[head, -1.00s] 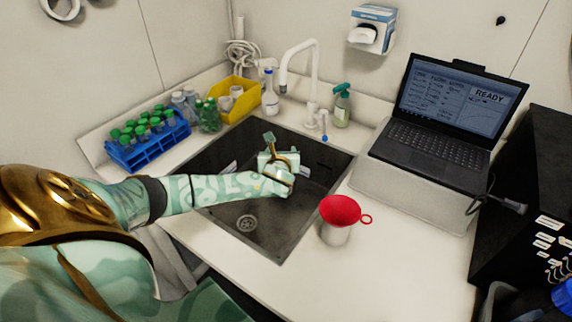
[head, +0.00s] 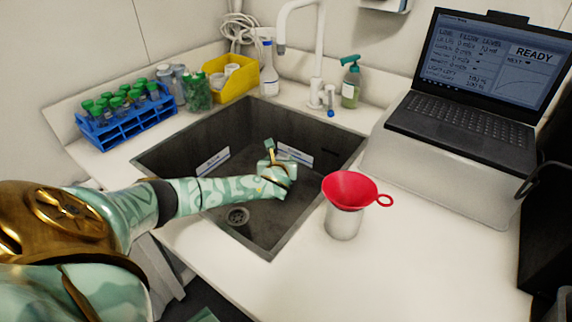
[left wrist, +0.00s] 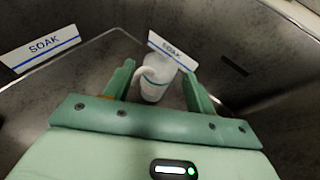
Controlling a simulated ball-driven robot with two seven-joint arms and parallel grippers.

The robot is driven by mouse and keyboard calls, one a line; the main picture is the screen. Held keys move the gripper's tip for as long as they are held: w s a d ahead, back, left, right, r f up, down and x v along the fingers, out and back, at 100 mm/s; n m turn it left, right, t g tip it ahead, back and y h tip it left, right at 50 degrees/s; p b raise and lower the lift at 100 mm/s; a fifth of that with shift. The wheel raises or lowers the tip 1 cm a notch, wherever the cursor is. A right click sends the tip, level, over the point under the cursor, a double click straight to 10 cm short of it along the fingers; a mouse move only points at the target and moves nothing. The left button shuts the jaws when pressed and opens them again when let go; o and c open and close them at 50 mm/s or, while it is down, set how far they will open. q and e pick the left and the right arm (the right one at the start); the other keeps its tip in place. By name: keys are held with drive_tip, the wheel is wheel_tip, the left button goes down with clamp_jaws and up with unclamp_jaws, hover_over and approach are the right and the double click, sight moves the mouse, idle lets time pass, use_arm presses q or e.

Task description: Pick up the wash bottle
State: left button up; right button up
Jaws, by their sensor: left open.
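My left gripper (head: 270,152) is inside the sink, well apart from that bottle. In the left wrist view its two fingers (left wrist: 155,85) are open. A white rounded vessel (left wrist: 155,84) with a curved, handle-like part shows between and beyond the fingers; I cannot tell if they touch it. In the head view my gripper hides this vessel. My right gripper is not in view.
SOAK labels (head: 213,163) are in the sink. A blue rack (head: 127,128) of green-capped tubes, a yellow bin (head: 238,82), a faucet (head: 318,50) and a green pump bottle (head: 351,85) stand around it. A red funnel (head: 350,188) and laptop (head: 460,125) are to the right.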

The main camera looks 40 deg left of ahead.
sight(284, 155)
use_arm(q)
drive_tip(key=b+x, duration=0.1)
drive_tip(key=x, duration=0.3)
drive_tip(key=shift+f+b, duration=0.2)
drive_tip(key=shift+b, duration=0.15)
drive_tip(key=b+x, duration=0.4)
drive_tip(key=shift+w+d+f, duration=0.15)
drive_tip(key=shift+w+d, duration=0.05)
drive_tip(key=shift+w, duration=0.2)
drive_tip(key=shift+w+a+f, duration=0.1)
drive_tip(key=shift+w+a, duration=0.1)
drive_tip(key=shift+w, duration=0.1)
drive_tip(key=shift+r, duration=0.35)
clamp_jaws()
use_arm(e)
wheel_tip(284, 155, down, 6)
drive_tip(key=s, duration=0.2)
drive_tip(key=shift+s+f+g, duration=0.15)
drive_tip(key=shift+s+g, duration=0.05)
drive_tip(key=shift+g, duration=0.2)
